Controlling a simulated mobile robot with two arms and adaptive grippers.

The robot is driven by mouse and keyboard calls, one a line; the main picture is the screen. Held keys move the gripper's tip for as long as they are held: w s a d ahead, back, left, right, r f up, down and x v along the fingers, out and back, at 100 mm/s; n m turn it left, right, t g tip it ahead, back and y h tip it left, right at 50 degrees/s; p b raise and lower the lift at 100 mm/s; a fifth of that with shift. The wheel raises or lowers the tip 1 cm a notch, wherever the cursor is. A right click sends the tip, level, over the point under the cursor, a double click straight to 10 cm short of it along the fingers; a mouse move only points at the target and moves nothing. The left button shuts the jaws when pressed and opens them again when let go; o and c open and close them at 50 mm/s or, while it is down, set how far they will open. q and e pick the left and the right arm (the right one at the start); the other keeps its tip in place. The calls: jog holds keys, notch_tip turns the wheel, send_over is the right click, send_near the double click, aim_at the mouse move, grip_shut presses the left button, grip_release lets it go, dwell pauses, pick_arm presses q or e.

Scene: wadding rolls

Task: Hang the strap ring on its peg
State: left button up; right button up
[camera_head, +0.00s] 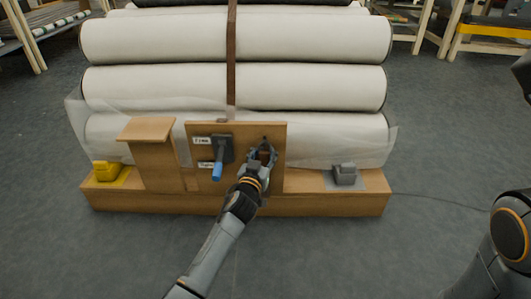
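My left gripper (264,150) is in front of the right half of an upright wooden board (277,180). Its fingers are beside a small dark part on the board, which may be the peg or the ring; I cannot tell which, nor whether the fingers hold it. A brown strap (231,60) runs down over the white rolls to the board's top edge. No strap ring shows clearly. A dark lever with a blue handle (217,171) is on the board, left of my gripper, beside small white labels. My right gripper is out of view.
White wadding rolls (235,88) are stacked behind the wooden base (325,203). A wooden post with a flat top (147,130) stands left of the board. A yellow block (106,171) and a grey block (345,174) sit at the base's ends. Open floor lies in front.

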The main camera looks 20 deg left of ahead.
pick_arm(q)
jog(key=o, duration=0.3)
jog(key=shift+o, duration=0.2)
jog(key=shift+r, duration=0.1)
